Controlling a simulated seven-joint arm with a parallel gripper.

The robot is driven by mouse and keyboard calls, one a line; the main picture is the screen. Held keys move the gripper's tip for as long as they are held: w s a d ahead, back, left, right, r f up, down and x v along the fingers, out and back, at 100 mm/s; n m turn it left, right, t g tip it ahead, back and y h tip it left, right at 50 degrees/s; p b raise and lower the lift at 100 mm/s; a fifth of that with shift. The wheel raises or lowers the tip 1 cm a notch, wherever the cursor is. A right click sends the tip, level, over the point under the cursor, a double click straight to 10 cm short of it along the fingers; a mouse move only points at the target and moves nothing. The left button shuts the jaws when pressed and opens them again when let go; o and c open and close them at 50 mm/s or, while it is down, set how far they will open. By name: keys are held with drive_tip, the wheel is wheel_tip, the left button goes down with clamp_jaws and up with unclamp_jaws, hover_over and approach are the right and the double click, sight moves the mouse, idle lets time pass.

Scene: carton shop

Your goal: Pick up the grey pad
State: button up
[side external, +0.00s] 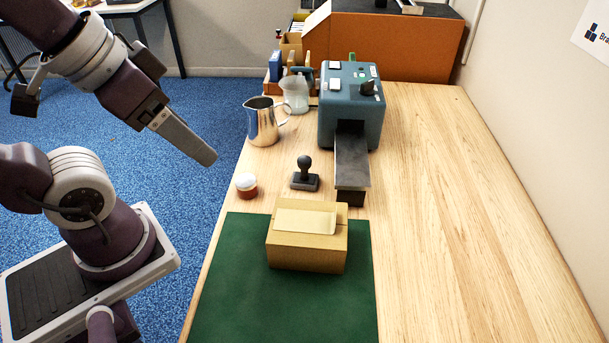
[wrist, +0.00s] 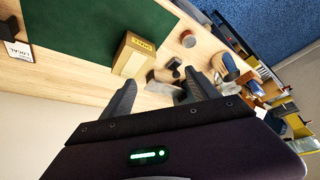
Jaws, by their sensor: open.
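No separate loose grey pad stands out clearly. A flat dark grey plate (side external: 352,162) juts from the front of the blue machine (side external: 346,100); I cannot tell if it is the pad. It seems to show between my fingers in the wrist view (wrist: 158,86). A dark grey hand stamp (side external: 304,177) with a knob handle stands upright left of the plate, and also shows in the wrist view (wrist: 174,66). My gripper (side external: 212,160) is open and empty, in the air left of the table, apart from everything. Its two fingers are spread in the wrist view (wrist: 160,92).
A cardboard carton (side external: 307,252) stands on a green mat (side external: 232,300). A white-topped reddish jar (side external: 246,186), a steel pitcher (side external: 262,122) and a translucent jug (side external: 296,95) stand near the left edge. An orange box (side external: 395,48) is behind. The table's right side is clear.

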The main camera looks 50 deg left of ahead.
drive_tip(key=n+g+h, duration=0.1)
drive_tip(key=n+g, duration=0.4)
drive_tip(key=n, duration=1.9)
hover_over(306, 171)
drive_tip(key=a, duration=0.1)
drive_tip(key=f, duration=1.6)
drive_tip(key=shift+s+a+f, duration=0.2)
drive_tip(key=shift+s, duration=0.05)
drive_tip(key=shift+n, duration=0.4)
drive_tip(key=f, duration=0.5)
drive_tip(key=w+f, duration=0.1)
drive_tip(key=f, duration=0.1)
drive_tip(key=shift+w+d+f, duration=0.1)
drive_tip(key=shift+d+f, duration=0.25)
drive_tip(key=shift+f, duration=0.05)
drive_tip(key=c, duration=1.5)
